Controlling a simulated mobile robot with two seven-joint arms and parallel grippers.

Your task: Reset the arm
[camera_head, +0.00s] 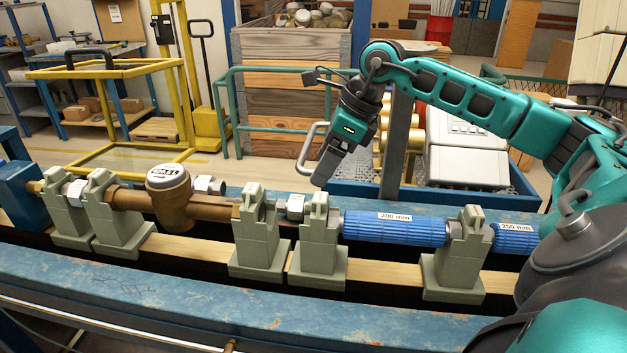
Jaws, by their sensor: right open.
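My right arm comes in from the right, raised and bent over the bench. Its gripper (322,168) hangs pointing down, open and empty. It is in the air above and behind the pipe run, apart from it. Below on the bench is a brass meter (169,188) with a white round cap, set in line with brown pipe between grey-green supports. Blue pipe pieces labelled 200 mm (393,230) and 250 mm (513,238) lie in line to the right. My left gripper is not in view.
Grey-green supports (262,240) stand along the wooden rail. A blue bench edge (200,300) runs in front. Behind are a yellow frame cart (110,72), a wooden crate (290,93) with a green rail, and a grey box (468,160).

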